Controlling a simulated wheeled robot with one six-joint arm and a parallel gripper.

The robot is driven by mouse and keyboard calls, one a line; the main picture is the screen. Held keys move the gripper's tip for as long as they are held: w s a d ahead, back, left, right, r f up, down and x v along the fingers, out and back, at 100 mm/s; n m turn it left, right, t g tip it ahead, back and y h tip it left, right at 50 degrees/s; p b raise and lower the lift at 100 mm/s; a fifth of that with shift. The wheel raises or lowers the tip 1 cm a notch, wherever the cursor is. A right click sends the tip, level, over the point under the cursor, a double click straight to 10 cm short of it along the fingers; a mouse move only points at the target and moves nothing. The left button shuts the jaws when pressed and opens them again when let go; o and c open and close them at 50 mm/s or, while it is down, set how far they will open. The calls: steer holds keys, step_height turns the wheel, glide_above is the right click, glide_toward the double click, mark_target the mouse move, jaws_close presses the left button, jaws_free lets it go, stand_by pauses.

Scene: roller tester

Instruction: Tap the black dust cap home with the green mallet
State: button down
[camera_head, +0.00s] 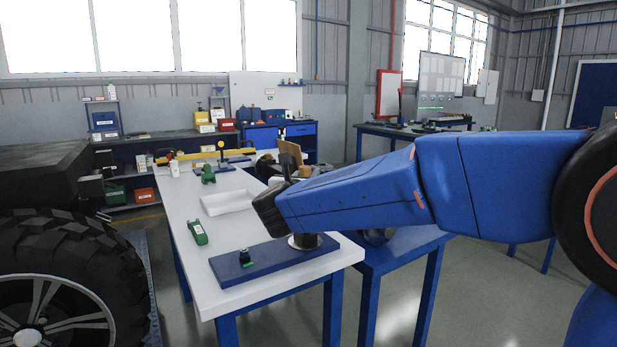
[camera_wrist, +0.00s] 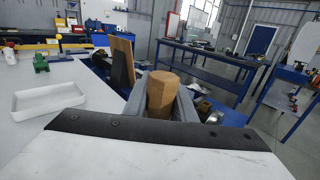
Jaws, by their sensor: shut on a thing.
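My gripper (camera_wrist: 160,98) is shut on a brown faceted wooden piece (camera_wrist: 161,92), which looks like the mallet's handle seen end-on. No green mallet head shows on it in either view. In the head view my gripper (camera_head: 268,208) is over the white table, above the blue plate (camera_head: 270,262). On the plate's right part, a dark round part on a pale round base (camera_head: 301,244) stands partly hidden by my arm. I cannot tell which of these is the dust cap.
The white table (camera_head: 180,205) carries a white tray (camera_head: 226,202), a green box with a pale label (camera_head: 197,233) and a green clamp-like part (camera_head: 209,174). A large tyre (camera_head: 65,275) stands at left. A blue-legged stand (camera_head: 400,250) adjoins the table at right.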

steer(key=shift+r, duration=2.55)
